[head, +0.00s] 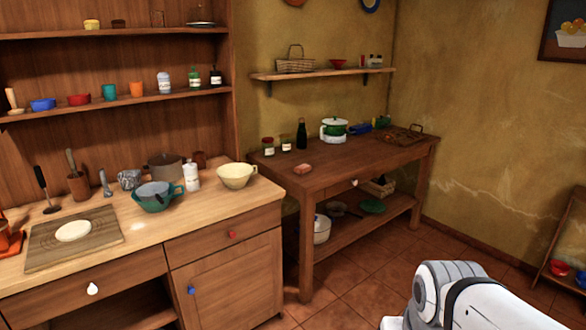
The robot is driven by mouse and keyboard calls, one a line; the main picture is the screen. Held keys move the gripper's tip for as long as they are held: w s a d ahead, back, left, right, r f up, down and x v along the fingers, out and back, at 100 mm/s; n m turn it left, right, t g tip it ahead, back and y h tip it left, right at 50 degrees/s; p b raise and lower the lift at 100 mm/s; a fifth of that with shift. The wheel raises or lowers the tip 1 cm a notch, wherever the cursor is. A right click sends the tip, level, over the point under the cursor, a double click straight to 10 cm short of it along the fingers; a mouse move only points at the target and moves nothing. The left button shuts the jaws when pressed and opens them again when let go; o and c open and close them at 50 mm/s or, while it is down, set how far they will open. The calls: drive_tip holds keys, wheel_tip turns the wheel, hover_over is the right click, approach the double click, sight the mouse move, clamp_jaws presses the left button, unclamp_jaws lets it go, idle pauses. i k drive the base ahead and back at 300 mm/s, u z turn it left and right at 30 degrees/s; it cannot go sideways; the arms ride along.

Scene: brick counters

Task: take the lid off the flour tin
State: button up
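I cannot make out a container that is surely the flour tin. A white labelled container (192,177) stands upright on the left counter, behind the teal bowl (157,197). Another white labelled container (164,84) stands on the lower wall shelf at left. Both are too small for me to read a label or make out a separate lid. Two small jars (268,147) with labels stand on the right table. My white arm shows at the lower right, well away from these containers. My gripper is not in view.
The left counter (232,205) also holds a cream bowl (237,176), a dark pot (165,166) and a board (45,252) with dough. Tiled floor (355,285) lies open between.

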sight(189, 166)
drive_tip(key=u, duration=0.35)
drive_tip(key=i, duration=1.85)
drive_tip(key=u, duration=0.5)
drive_tip(key=i, duration=1)
drive_tip(key=u, duration=0.1)
